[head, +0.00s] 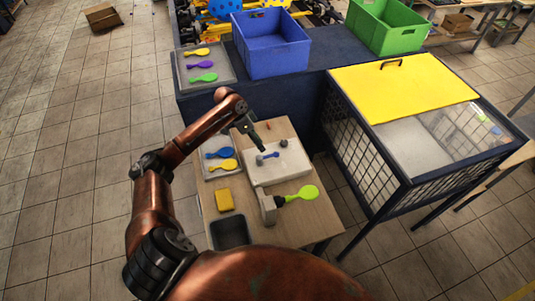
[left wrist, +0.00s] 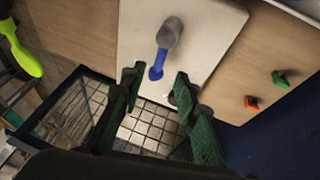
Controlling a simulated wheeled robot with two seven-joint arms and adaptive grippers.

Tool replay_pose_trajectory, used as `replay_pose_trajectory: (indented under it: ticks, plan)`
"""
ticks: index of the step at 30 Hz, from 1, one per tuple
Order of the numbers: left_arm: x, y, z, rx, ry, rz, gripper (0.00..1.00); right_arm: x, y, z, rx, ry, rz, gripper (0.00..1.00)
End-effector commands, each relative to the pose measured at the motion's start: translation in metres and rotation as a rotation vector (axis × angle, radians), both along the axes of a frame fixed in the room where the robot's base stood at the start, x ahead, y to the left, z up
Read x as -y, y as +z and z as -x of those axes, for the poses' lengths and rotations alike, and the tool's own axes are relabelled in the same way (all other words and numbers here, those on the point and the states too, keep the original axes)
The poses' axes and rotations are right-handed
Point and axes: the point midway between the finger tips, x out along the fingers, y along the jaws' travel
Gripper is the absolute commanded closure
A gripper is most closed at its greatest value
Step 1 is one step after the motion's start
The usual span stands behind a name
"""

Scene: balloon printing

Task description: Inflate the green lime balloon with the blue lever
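The lime green balloon (head: 309,192) is flat, with its neck at a grey nozzle block (head: 268,207) near the table's front right. It also shows at the left edge of the left wrist view (left wrist: 22,52). The blue lever (head: 271,155) is on a white plate (head: 290,168), beside a grey knob. In the left wrist view the lever (left wrist: 156,67) extends from a grey cylinder. My left gripper (head: 260,145) is above the plate's back edge. Its fingers (left wrist: 157,90) are open on either side of the lever's end, apart from it. My right gripper is not in view.
On the wooden table stand a tray with blue and yellow balloons (head: 219,153), a yellow sponge-like block (head: 224,200) and a dark bin (head: 230,231). Behind are a blue crate (head: 268,50) and a green crate (head: 390,25). A yellow-topped cage (head: 405,85) stands close at right.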

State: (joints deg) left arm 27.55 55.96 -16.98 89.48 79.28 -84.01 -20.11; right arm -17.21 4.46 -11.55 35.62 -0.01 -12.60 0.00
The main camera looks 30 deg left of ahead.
Motion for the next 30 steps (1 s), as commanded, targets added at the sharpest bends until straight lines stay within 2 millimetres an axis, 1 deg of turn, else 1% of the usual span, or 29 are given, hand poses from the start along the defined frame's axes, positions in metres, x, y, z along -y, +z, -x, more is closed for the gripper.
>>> replay_pose_trajectory:
  ticks: [3,9,12,18,24,30]
  plan:
    - [0.007,-0.015,-0.002,-0.004,0.002,0.003,0.71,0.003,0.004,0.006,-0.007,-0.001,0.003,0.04]
    - [0.019,-0.044,-0.008,-0.002,0.003,0.001,0.71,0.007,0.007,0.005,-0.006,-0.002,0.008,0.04]
    - [0.024,-0.054,-0.01,-0.003,0.002,0.001,0.71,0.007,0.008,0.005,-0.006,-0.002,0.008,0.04]
    - [0.027,-0.063,-0.013,0.0,0.001,0.0,0.71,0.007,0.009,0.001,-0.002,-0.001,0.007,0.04]
    - [0.028,-0.063,-0.013,-0.001,0.001,0.0,0.71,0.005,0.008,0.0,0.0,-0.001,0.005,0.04]
    - [0.028,-0.063,-0.013,-0.001,0.0,-0.001,0.84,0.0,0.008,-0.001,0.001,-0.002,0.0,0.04]
